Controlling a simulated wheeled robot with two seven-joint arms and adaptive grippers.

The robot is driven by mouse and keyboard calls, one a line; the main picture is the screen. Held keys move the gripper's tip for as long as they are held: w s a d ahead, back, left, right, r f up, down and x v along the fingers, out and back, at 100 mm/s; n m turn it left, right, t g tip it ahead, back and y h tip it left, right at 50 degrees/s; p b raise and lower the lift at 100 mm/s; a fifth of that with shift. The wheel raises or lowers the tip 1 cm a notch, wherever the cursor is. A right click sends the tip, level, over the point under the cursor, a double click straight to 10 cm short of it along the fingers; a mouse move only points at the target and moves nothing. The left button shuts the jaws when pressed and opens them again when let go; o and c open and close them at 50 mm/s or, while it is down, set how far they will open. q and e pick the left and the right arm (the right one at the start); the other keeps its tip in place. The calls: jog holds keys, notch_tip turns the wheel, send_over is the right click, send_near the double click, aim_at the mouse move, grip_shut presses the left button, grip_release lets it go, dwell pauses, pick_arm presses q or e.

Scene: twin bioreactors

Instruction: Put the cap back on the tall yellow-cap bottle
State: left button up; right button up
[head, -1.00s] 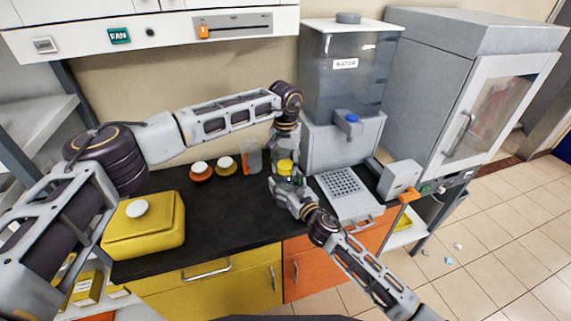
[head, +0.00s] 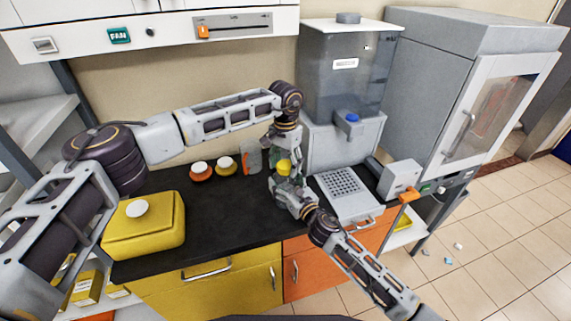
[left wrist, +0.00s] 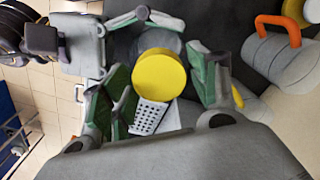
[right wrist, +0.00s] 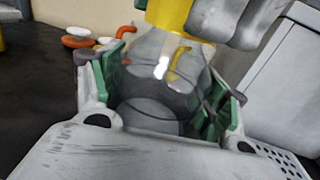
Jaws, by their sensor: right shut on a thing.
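The yellow cap (head: 284,168) sits at the top of the tall glass bottle (right wrist: 150,75); whether it is seated on the neck I cannot tell. In the left wrist view the cap (left wrist: 160,77) is a round disc between the spread fingers of my left gripper (left wrist: 165,52). That gripper is open, just above and around the cap, with a gap on at least one side. My right gripper (right wrist: 168,75) is shut on the bottle's glass body, below the cap. In the head view the grippers hide most of the bottle.
Two small white-lidded jars (head: 201,172) and a clear beaker (head: 250,160) stand left of the bottle. A yellow container (head: 145,228) is on the left of the black counter (head: 225,215). The water dispenser (head: 345,145) and its perforated tray are close on the right.

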dwell(0.3)
pick_arm(q)
jog(key=shift+s+r, duration=0.1)
jog(key=shift+r, duration=2.15)
